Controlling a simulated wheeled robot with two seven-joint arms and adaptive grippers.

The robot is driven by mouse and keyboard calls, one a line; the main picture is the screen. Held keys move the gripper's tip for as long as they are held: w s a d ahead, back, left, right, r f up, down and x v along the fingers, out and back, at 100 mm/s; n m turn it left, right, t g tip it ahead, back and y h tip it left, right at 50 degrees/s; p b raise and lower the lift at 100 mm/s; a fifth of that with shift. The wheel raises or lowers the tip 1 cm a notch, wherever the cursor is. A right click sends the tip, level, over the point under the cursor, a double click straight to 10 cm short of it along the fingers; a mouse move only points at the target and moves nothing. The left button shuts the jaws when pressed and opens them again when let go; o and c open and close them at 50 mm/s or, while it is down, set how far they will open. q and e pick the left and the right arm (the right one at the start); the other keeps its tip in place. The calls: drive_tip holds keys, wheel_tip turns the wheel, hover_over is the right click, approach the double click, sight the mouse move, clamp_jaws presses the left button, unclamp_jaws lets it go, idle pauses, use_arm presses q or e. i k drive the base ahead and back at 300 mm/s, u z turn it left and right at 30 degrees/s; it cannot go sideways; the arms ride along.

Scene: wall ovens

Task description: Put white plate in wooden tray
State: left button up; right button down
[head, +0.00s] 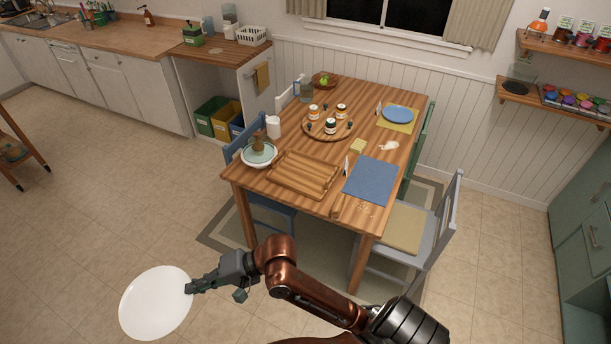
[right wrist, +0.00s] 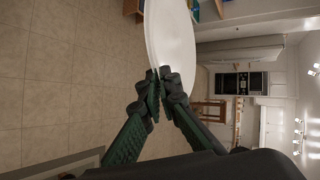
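A large round white plate (head: 156,302) is held by its edge in my right gripper (head: 190,288), over the floor to the left of the table. In the right wrist view the green-padded fingers of the right gripper (right wrist: 160,92) are closed on the rim of the white plate (right wrist: 170,40). The wooden tray (head: 304,175) lies on the near left part of the wooden table and looks empty. The gripper and plate are in front of the table, apart from the tray. My left gripper is not in view.
A bowl stack (head: 259,154) stands left of the tray, and a blue placemat (head: 371,181) lies to its right. A round board (head: 329,127) with jars is behind it. A grey chair (head: 428,235) stands at the table's right. The left floor is open.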

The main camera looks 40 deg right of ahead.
sight(300, 171)
drive_tip(key=z, duration=0.7)
drive_tip(key=i, duration=1)
